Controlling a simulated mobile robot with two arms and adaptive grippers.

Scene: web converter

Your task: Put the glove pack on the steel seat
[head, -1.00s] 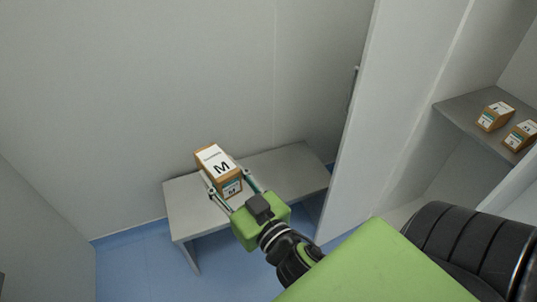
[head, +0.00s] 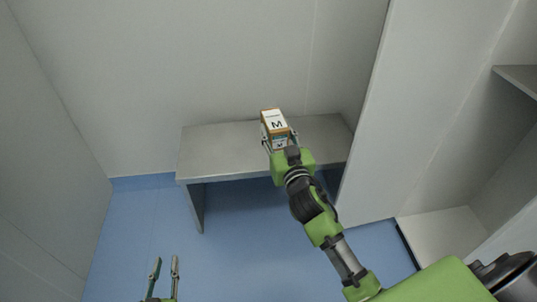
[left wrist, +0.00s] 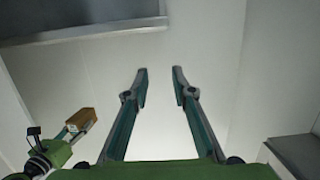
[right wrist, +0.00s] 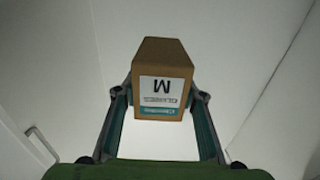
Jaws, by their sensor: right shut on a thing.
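The glove pack (head: 274,121) is a small brown box with a white label marked M. My right gripper (head: 279,140) is shut on it and holds it over the grey steel seat (head: 222,148), around the middle of its length in the head view. I cannot tell whether the pack touches the seat. The right wrist view shows the pack (right wrist: 160,62) between both fingers. My left gripper (head: 165,268) is open and empty at the bottom left of the head view, well in front of the seat. Its open fingers also show in the left wrist view (left wrist: 160,85).
A wall stands behind the seat. A tall pale panel (head: 375,120) rises close to the seat's right end. A shelf unit with a grey shelf (head: 522,78) is at the far right. Blue floor (head: 135,225) is clear in front of the seat.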

